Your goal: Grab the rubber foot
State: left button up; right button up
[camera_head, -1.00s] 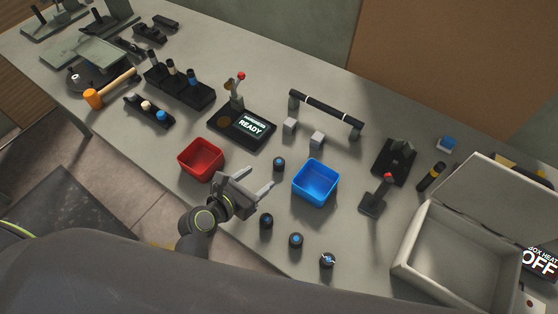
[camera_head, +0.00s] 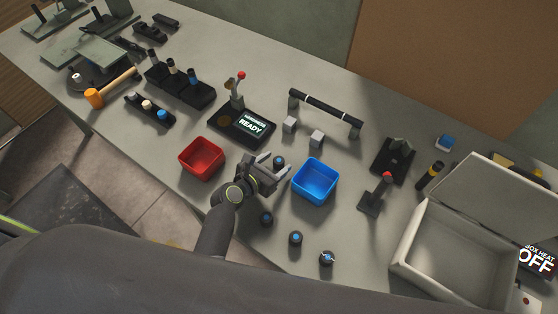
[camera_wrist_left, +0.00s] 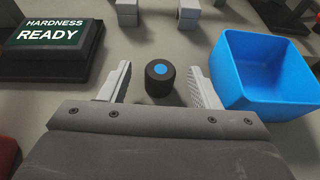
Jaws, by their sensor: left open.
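A rubber foot, a short black cylinder with a blue disc on top, stands on the table between the red and blue bins; it shows in the head view (camera_head: 279,161) and in the left wrist view (camera_wrist_left: 160,78). My left gripper (camera_head: 279,166) is open, low over the table, with the foot between or just beyond its fingertips. In the left wrist view the fingers (camera_wrist_left: 160,85) lie on either side of the foot, with gaps on both sides. Several similar feet (camera_head: 295,239) stand nearer the table's front edge. My right gripper is not seen.
The blue bin (camera_head: 316,181) is close to the right of my left gripper. The red bin (camera_head: 201,158) is on its left. The hardness tester with its READY screen (camera_head: 250,124) and two grey blocks (camera_head: 316,138) stand behind. An open-lidded box (camera_head: 455,245) is far right.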

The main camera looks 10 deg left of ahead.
pick_arm(q)
jog(key=c, duration=1.1)
